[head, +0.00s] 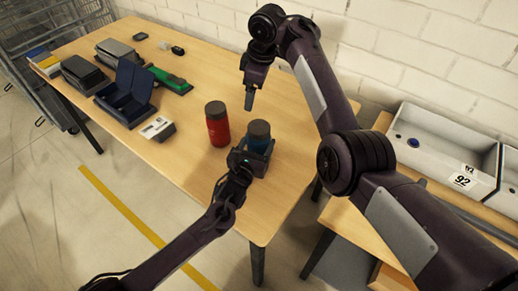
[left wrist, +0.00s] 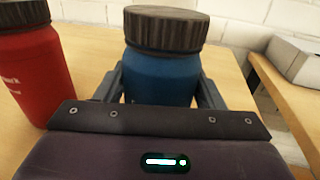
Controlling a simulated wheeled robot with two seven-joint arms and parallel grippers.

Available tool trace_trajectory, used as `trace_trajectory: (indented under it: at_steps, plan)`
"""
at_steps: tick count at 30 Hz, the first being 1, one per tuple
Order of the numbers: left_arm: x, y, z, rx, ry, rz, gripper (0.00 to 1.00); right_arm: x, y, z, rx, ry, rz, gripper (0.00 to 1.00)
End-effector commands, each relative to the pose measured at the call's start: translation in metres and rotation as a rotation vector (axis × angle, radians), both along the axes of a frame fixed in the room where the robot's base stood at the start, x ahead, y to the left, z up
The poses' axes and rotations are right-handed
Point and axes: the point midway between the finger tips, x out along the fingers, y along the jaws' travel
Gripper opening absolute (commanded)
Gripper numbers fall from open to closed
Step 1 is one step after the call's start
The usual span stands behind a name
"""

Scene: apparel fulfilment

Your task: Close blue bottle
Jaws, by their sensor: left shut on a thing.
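The blue bottle (head: 258,144) stands upright near the table's right front corner. Its dark ribbed lid (head: 259,128) sits on top, and in the left wrist view the lid (left wrist: 165,29) covers the mouth; I cannot tell how tight it is. My left gripper (head: 256,160) is shut on the bottle's body, with a finger on each side of the blue bottle (left wrist: 160,78) in the left wrist view. My right gripper (head: 249,99) hangs pointing down above the table, behind the bottle and apart from it. Its fingers are seen edge-on, so their opening is unclear.
A red bottle (head: 217,128) with a dark lid stands just left of the blue one. An open dark blue case (head: 127,92), a green item (head: 170,80) and a white box (head: 157,129) lie farther left. A grey bin (head: 437,145) sits on the side table at right.

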Motion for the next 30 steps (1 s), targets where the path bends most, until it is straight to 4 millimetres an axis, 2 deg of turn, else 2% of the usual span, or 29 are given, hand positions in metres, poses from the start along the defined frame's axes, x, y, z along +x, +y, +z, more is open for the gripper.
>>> trace_trajectory:
  at_steps: [6,16,17,21,23,30]
  plan:
    - [-0.0002,-0.0002,-0.0004,0.0,0.001,-0.001,0.0,0.0059,0.0003,0.0013,0.033,0.006,-0.158,0.84]
    - [-0.0002,-0.0002,-0.0004,0.0,0.001,0.0,0.0,0.0069,0.0005,0.0017,0.039,0.007,-0.185,0.84]
    - [-0.0002,-0.0002,-0.0004,0.0,0.001,0.0,0.64,0.0069,0.0005,0.0017,0.039,0.007,-0.185,0.84]
    - [-0.0002,-0.0002,-0.0004,0.0,0.001,0.0,0.82,0.0068,0.0005,0.0016,0.039,0.007,-0.183,0.84]
    - [-0.0002,-0.0002,-0.0004,0.0,0.001,0.0,0.88,0.0067,0.0005,0.0016,0.039,0.007,-0.183,0.84]
    - [-0.0005,0.0,-0.0004,0.0,0.001,0.0,0.88,0.0066,0.0007,0.0016,0.039,0.007,-0.182,0.84]
